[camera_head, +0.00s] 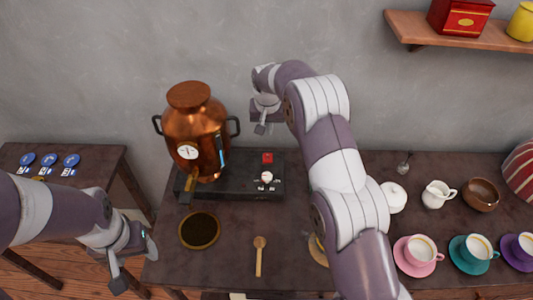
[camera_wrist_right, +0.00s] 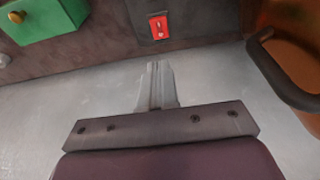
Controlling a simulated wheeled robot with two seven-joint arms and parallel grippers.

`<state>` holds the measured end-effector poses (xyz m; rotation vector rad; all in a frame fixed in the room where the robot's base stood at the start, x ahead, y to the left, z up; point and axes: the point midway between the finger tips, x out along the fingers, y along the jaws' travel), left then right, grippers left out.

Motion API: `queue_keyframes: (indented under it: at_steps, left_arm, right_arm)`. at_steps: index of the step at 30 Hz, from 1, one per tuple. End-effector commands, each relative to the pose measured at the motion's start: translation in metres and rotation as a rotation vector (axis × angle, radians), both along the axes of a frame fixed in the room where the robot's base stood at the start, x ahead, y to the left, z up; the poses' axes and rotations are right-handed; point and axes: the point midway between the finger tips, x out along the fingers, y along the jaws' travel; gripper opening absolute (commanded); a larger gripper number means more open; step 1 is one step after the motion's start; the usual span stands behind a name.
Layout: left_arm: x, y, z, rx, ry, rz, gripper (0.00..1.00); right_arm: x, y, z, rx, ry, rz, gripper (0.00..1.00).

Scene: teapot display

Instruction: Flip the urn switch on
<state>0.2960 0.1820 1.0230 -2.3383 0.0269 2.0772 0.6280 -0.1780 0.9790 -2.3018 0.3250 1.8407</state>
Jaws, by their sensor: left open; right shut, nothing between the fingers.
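The copper urn (camera_head: 197,130) stands on a dark base (camera_head: 225,185) against the wall. A red switch (camera_head: 267,157) sits at the back of the base, right of the urn. It also shows in the right wrist view (camera_wrist_right: 158,26), with a pale mark on its face; I cannot tell its position. My right gripper (camera_head: 262,127) is shut and empty, behind and above the switch, near the wall. Its closed fingers (camera_wrist_right: 155,80) point towards the switch in the wrist view, apart from it. My left gripper (camera_head: 131,266) is open and empty at the table's front left.
A white knob (camera_head: 266,177) is on the base in front of the switch. A dark round dish (camera_head: 199,230) and wooden spoon (camera_head: 259,255) lie in front. A green box (camera_wrist_right: 42,18) shows in the wrist view. Cups stand at right. The urn's handle (camera_head: 234,127) is near my right gripper.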

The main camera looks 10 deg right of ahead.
Motion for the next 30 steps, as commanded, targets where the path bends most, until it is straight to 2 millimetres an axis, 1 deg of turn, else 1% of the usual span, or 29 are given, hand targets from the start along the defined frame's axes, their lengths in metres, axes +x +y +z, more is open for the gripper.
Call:
queue_keyframes:
  at_steps: [2, 5, 15, 17, 21, 25, 30]
  left_arm:
    - [0.000, 0.000, 0.002, 0.000, 0.000, 0.000, 0.62]
    - [0.000, 0.000, 0.005, 0.000, 0.000, 0.000, 0.62]
    - [0.000, 0.000, 0.020, 0.000, 0.000, 0.000, 0.62]
    - [0.000, 0.000, 0.023, 0.000, 0.000, 0.000, 0.62]
    - [0.000, 0.000, 0.030, 0.000, 0.000, 0.000, 0.62]
    - [0.000, 0.000, 0.033, 0.000, 0.000, 0.000, 0.62]
    - [0.000, 0.000, 0.033, 0.000, 0.000, 0.000, 0.62]
  right_arm:
    - [0.001, 0.000, -0.005, 0.000, 0.002, 0.001, 0.00]
    - [0.003, -0.001, -0.019, 0.000, 0.004, 0.001, 0.00]
    - [0.019, -0.006, -0.090, 0.000, 0.003, 0.001, 0.00]
    - [0.020, -0.006, -0.100, 0.000, 0.002, 0.001, 0.00]
    - [0.016, -0.004, -0.121, 0.001, 0.002, 0.003, 0.00]
    - [0.015, -0.004, -0.132, 0.001, 0.000, 0.003, 0.00]
    - [0.015, -0.004, -0.136, 0.001, 0.000, 0.003, 0.00]
